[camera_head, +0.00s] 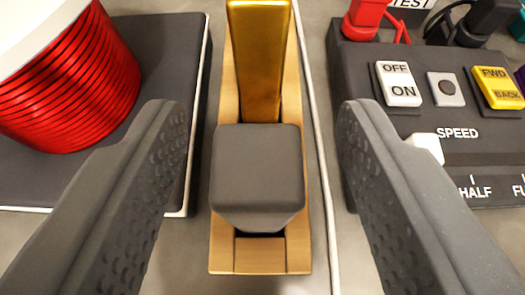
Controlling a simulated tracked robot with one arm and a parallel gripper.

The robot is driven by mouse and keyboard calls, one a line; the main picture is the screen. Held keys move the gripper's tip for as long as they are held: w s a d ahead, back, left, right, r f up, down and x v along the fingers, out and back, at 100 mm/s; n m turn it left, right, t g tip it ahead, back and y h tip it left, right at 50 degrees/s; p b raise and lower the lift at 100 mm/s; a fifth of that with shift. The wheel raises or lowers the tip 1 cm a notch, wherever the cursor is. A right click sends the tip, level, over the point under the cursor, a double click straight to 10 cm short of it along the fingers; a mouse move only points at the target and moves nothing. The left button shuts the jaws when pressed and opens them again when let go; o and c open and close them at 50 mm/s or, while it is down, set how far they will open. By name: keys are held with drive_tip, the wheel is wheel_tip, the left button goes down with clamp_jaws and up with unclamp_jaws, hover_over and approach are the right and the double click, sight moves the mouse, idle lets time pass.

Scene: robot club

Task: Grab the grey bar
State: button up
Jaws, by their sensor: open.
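The grey bar (257,172) is a dark grey block with rounded edges, seen nearly end-on in the middle of the view. It sits in a brass-coloured holder (258,256), in front of a shiny gold upright piece (259,60). The lower part of the bar is hidden by its own near end. My gripper (260,112) is open, with one dark textured finger on each side of the bar. Neither finger appears to touch the bar, and a gap shows on both sides. The gripper is empty.
A spool of red wire (75,85) stands on a dark plate (165,35) at the left. A dark control box (445,120) with a white ON/OFF switch (399,83), a yellow switch (498,88) and a white slider knob (425,146) lies close to the right finger.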

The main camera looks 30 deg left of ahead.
drive_tip(key=shift+w+a+f, duration=0.1)
drive_tip(key=shift+w+a, duration=0.05)
drive_tip(key=shift+w, duration=0.1)
clamp_jaws()
idle(1.3)
